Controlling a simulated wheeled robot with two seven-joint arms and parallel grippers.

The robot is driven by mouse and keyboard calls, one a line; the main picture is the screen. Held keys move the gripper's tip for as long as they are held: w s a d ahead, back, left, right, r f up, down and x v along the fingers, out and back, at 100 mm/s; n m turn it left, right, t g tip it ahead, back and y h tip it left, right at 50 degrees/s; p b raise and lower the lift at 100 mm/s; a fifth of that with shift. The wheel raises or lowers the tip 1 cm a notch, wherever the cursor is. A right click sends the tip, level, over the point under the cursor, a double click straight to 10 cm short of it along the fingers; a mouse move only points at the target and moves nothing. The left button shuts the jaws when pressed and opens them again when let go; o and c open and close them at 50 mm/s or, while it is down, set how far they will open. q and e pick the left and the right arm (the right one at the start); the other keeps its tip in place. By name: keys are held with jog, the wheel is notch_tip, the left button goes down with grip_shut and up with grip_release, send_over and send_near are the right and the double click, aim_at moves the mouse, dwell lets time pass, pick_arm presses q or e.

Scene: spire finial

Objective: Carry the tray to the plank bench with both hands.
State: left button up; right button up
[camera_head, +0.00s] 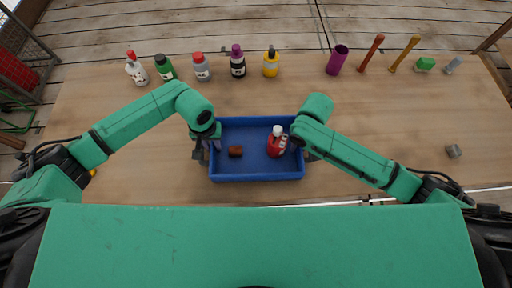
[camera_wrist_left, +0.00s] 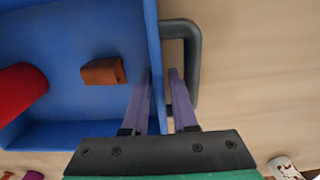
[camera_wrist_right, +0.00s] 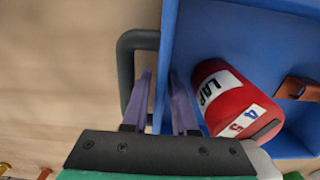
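A blue tray (camera_head: 256,179) lies on the wooden table, with a dark handle at each short side. It holds a red bottle (camera_head: 276,145) with a white cap and a small brown block (camera_head: 236,151). My left gripper (camera_wrist_left: 160,80) is open at the tray's left side, its fingers apart over the side wall, beside the grey handle (camera_wrist_left: 194,60). My right gripper (camera_wrist_right: 160,80) is open at the opposite side, its fingers apart over that wall beside the other handle (camera_wrist_right: 127,75). Whether the fingers touch the tray is unclear. No plank bench can be identified.
A purple cup (camera_head: 338,60), tools and a green block (camera_head: 425,64) lie far right. A grey block (camera_head: 453,151) sits at right. The table between is clear.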

pick_arm(q)
grip_shut()
pick_arm(e)
grip_shut()
pick_arm(q)
jog(key=shift+r, duration=0.1)
dwell(1.0)
